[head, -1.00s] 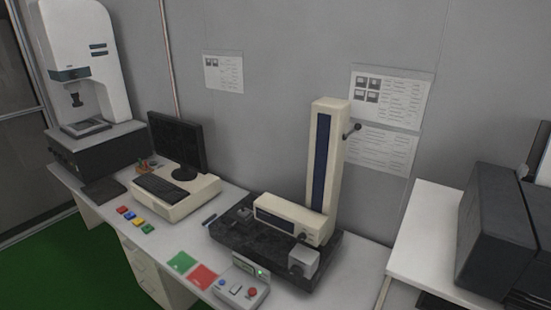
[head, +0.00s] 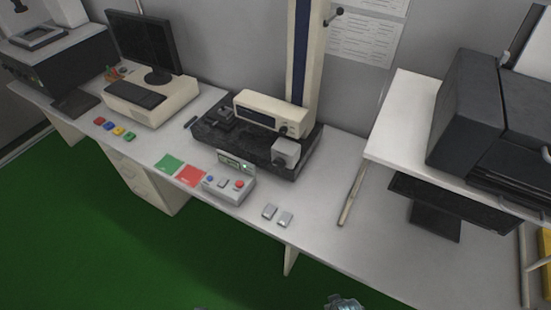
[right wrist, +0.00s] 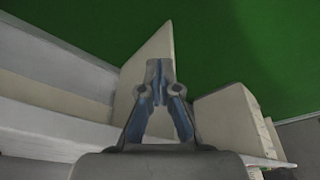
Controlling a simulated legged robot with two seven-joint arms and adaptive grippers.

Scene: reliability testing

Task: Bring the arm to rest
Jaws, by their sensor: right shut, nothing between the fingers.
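My right gripper (right wrist: 158,82) points away from the camera in the right wrist view, its two fingertips together and nothing between them. Green floor and pale furniture panels lie beyond it. In the head view a small grey part of my arm or gripper (head: 343,302) shows at the bottom edge, too cut off to read. It is in front of the long table (head: 325,230) and apart from it. My left gripper is in neither view.
The table holds a control box (head: 229,188), a measuring instrument (head: 268,112), two small grey blocks (head: 277,215), a computer (head: 150,100) and coloured blocks (head: 115,130). A black printer-like machine (head: 470,110) stands on a raised shelf at right. Green floor (head: 130,255) in front is clear.

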